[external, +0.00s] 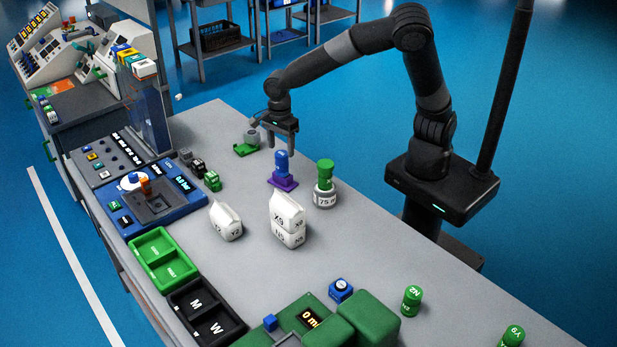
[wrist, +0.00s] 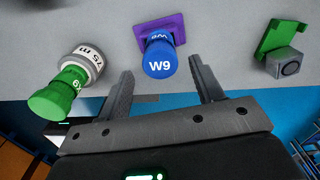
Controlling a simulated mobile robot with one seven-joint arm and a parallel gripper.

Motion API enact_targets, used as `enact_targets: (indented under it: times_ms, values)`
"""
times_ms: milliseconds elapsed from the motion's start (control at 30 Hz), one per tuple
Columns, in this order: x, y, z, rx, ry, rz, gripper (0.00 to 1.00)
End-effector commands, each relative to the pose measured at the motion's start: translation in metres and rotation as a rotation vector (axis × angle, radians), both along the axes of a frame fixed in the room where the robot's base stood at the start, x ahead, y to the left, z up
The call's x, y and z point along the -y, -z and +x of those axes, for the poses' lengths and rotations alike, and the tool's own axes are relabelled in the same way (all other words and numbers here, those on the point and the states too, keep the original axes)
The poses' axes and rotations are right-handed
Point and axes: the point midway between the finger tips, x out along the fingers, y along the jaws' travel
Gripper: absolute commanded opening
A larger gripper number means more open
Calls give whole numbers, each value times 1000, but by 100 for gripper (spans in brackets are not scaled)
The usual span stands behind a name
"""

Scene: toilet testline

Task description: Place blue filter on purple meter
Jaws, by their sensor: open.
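The blue filter (external: 281,167), a cylinder marked W9, stands upright on the purple meter (external: 284,183), which has a flat square base on the grey table. In the wrist view the blue filter (wrist: 160,60) shows in front of the purple meter (wrist: 150,30), with its labelled end towards me. My gripper (external: 281,150) is open, close above the blue filter and pointing down. In the wrist view its two fingers (wrist: 161,70) are spread, one on each side of the filter's end with gaps between. I cannot tell whether the fingertips reach past its top.
A grey 75 m meter with a green filter on it (external: 325,180) stands close to the right. A green holder with a grey part (external: 245,149) lies to the left. White X9 blocks (external: 287,225) stand nearer the camera.

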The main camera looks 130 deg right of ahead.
Motion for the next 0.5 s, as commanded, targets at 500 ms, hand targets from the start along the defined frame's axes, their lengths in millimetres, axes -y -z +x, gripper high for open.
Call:
enact_targets:
  times_ms: [500]
  values:
    - [-9, -65, -2, 14, -69, 20, 61]
